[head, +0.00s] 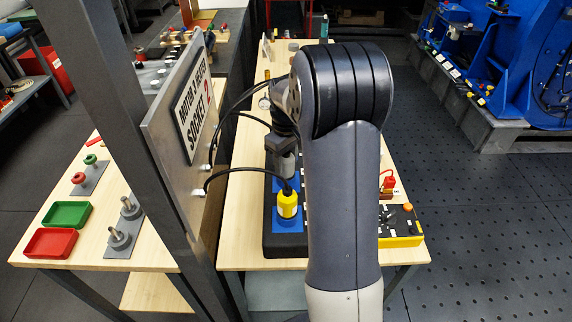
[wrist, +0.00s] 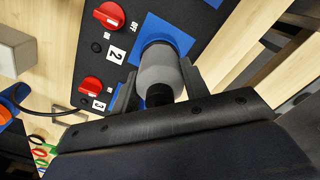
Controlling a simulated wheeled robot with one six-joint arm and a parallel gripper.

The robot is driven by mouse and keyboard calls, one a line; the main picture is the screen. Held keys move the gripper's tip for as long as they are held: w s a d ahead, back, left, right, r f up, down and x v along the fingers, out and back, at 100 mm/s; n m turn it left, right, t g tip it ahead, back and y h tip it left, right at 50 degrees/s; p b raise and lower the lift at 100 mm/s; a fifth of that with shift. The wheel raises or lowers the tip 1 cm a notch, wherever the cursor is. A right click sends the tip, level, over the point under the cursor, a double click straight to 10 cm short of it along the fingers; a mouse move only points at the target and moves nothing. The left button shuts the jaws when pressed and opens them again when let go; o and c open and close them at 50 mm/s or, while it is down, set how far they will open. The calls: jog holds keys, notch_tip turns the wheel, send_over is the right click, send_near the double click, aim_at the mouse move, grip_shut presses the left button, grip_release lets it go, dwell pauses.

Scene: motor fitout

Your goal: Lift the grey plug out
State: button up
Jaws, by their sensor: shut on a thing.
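The grey plug (wrist: 158,72) is a light grey cylinder with a dark rear end. My gripper (wrist: 160,70) is shut on its sides, one finger on each side. The plug's far end meets a blue socket plate (wrist: 176,32) on the black panel; I cannot tell how deep it sits. In the head view the grey plug (head: 285,166) stands upright below my gripper (head: 284,146), behind the yellow plug. My arm hides much of the panel there.
The yellow plug (head: 288,205) sits on a nearer blue plate, its black cable looping to the sign board (head: 182,130). Red switch knobs (wrist: 108,15) line the panel beside the grey plug. A red plug (head: 388,183) stands right of my arm. Red and green trays (head: 68,214) lie left.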

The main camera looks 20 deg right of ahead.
notch_tip(320, 180, up, 10)
jog(key=shift+r+b, duration=0.1)
jog(key=shift+b, duration=0.45)
